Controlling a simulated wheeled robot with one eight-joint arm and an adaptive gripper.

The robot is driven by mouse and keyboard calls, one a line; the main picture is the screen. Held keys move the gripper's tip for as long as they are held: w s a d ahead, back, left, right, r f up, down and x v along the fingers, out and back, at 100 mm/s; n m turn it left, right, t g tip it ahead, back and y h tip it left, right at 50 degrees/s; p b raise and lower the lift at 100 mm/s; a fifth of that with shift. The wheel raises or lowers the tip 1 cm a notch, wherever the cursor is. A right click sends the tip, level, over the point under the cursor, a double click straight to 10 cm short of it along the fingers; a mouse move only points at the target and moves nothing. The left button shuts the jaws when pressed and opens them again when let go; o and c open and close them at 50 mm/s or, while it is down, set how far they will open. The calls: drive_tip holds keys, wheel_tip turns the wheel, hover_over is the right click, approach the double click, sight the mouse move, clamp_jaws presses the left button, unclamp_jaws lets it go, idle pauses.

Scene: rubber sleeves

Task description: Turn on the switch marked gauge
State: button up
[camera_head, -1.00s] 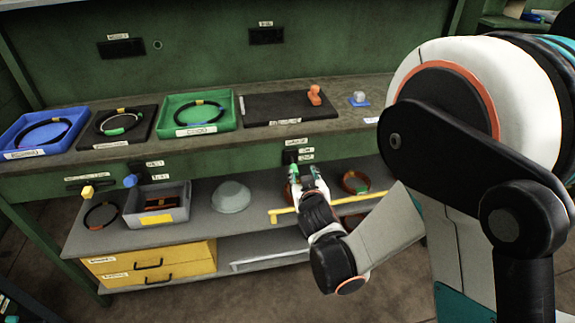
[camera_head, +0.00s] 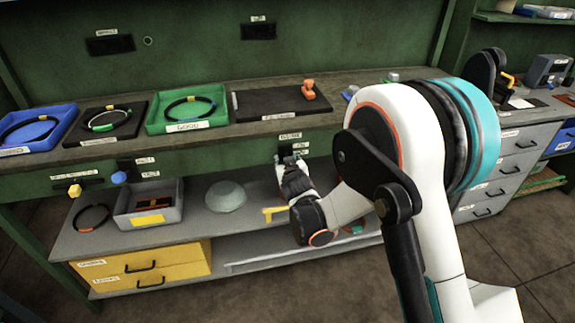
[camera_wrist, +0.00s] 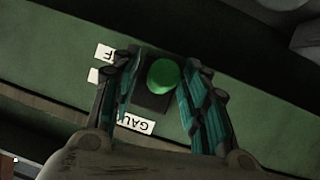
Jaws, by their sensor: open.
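The gauge switch shows in the wrist view as a round green knob (camera_wrist: 163,76) on a dark plate (camera_wrist: 155,101), fixed to the green front of the bench. A white label starting "GAU" (camera_wrist: 134,123) is beside it, partly hidden by a finger. Two smaller labels (camera_wrist: 104,53) sit to the left, partly covered. My gripper (camera_wrist: 160,70) is open, with one teal-padded finger on each side of the knob. I cannot tell whether either finger touches it. In the head view my gripper (camera_head: 287,158) is up at the switch under the bench edge, hiding most of it.
A blue knob (camera_head: 119,178) and a yellow knob (camera_head: 74,190) are on the bench front at left. Trays and a black board (camera_head: 250,104) lie on the worktop above. A grey bin (camera_head: 125,222) and a glass bowl (camera_head: 225,197) stand on the shelf below.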

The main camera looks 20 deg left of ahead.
drive_tip(key=shift+w+a+f, duration=0.1)
drive_tip(key=shift+w+a, duration=0.05)
drive_tip(key=shift+w, duration=0.15)
drive_tip(key=shift+c, duration=0.6)
clamp_jaws()
drive_tip(key=shift+r+g+h+p, duration=0.3)
drive_tip(key=shift+r+g+p, duration=0.1)
drive_tip(key=shift+g+p, duration=0.4)
drive_tip(key=shift+r+g+h+p, duration=0.35)
drive_tip(key=shift+g+h+p, duration=0.35)
drive_tip(key=shift+p, duration=0.5)
drive_tip(key=shift+r+n+g+h+p, duration=0.2)
drive_tip(key=shift+g+h+p, duration=0.3)
drive_tip(key=shift+g+p, duration=0.4)
drive_tip(key=shift+r+n+g+h+p, duration=0.1)
drive_tip(key=shift+r+g+h+p, duration=0.1)
drive_tip(key=shift+g+h+p, duration=0.65)
drive_tip(key=shift+g+y, duration=0.35)
